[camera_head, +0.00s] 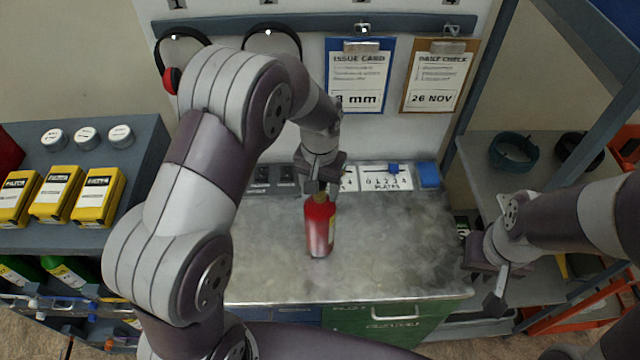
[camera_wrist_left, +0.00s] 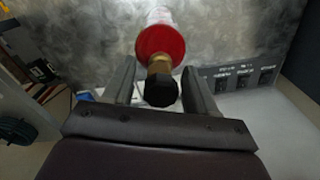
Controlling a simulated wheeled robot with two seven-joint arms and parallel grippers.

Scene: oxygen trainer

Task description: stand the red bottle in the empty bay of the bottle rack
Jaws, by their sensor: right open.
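The red bottle (camera_head: 319,232) stands on the grey bench top (camera_head: 400,235), with a brass neck and a black valve on top. My left gripper (camera_head: 321,186) is over its top. In the left wrist view the two fingers (camera_wrist_left: 158,80) are apart on either side of the black valve (camera_wrist_left: 161,90) and brass neck, with gaps visible. The red shoulder (camera_wrist_left: 160,42) lies just beyond them. My right gripper (camera_head: 484,282) is open and empty, off the bench's right edge. Green bottles (camera_head: 62,272) lie in a lower shelf at left, perhaps the rack; no empty bay is visible.
Yellow boxes (camera_head: 97,196) and white round tins (camera_head: 120,136) sit on the left shelf top. A plates tray (camera_head: 385,178) and a blue block (camera_head: 428,174) line the bench's back. A shelf unit (camera_head: 545,150) stands right. The bench around the bottle is clear.

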